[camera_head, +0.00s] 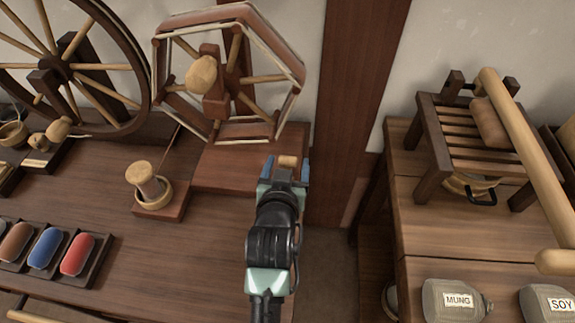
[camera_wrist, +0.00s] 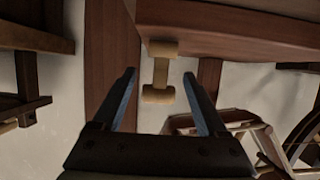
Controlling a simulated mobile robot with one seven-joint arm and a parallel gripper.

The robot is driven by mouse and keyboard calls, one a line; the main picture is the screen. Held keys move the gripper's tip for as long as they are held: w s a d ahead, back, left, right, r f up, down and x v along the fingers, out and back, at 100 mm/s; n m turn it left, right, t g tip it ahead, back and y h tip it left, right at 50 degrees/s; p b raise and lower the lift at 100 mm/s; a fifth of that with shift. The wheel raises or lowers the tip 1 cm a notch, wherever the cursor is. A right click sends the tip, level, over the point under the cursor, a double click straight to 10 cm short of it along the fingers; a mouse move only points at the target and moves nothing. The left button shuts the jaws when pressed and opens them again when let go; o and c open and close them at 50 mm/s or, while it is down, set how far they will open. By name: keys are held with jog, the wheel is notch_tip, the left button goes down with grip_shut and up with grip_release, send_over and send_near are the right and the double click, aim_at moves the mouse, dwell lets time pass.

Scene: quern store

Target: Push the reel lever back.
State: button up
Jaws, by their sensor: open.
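The reel (camera_head: 228,72) is a six-sided wooden frame with pale cords and a round crank knob, standing on a wooden base at the back of the bench. The reel lever (camera_head: 288,161) seems to be the small pale wooden piece at the base's right end. In the wrist view the lever (camera_wrist: 161,73) shows as a short bar with a thicker block at each end. My gripper (camera_head: 285,171) is open and empty at the lever. In the wrist view its two fingers (camera_wrist: 159,76) appear on either side of the lever; contact cannot be told.
A dark wooden post (camera_head: 357,90) stands right of the reel. A spoked wheel (camera_head: 108,67) is at the left, with a small peg in a ring (camera_head: 152,205) and a tray of coloured pieces (camera_head: 92,276). Shelves with jars (camera_head: 452,300) stand at the right.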

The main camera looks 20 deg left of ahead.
jog(key=shift+c, duration=0.2)
grip_shut()
jog(key=p, duration=0.2)
jog(key=shift+w+r+p, duration=0.15)
jog(key=shift+r+p, duration=0.15)
jog(key=shift+r, duration=0.1)
jog(key=g+p, duration=0.1)
jog(key=p, duration=0.1)
jog(key=shift+w+a+p, duration=0.1)
jog(key=shift+w+p, duration=0.05)
jog(key=shift+p, duration=0.15)
jog(key=shift+w+f+g+h+p, duration=0.15)
jog(key=shift+g+h+p, duration=0.15)
jog(key=shift+g+p, duration=0.6)
jog(key=shift+a+f+p, duration=0.1)
jog(key=shift+f+p, duration=0.3)
jog(key=shift+p, duration=0.45)
jog(key=shift+o, duration=0.2)
grip_release()
jog(key=shift+w, duration=0.1)
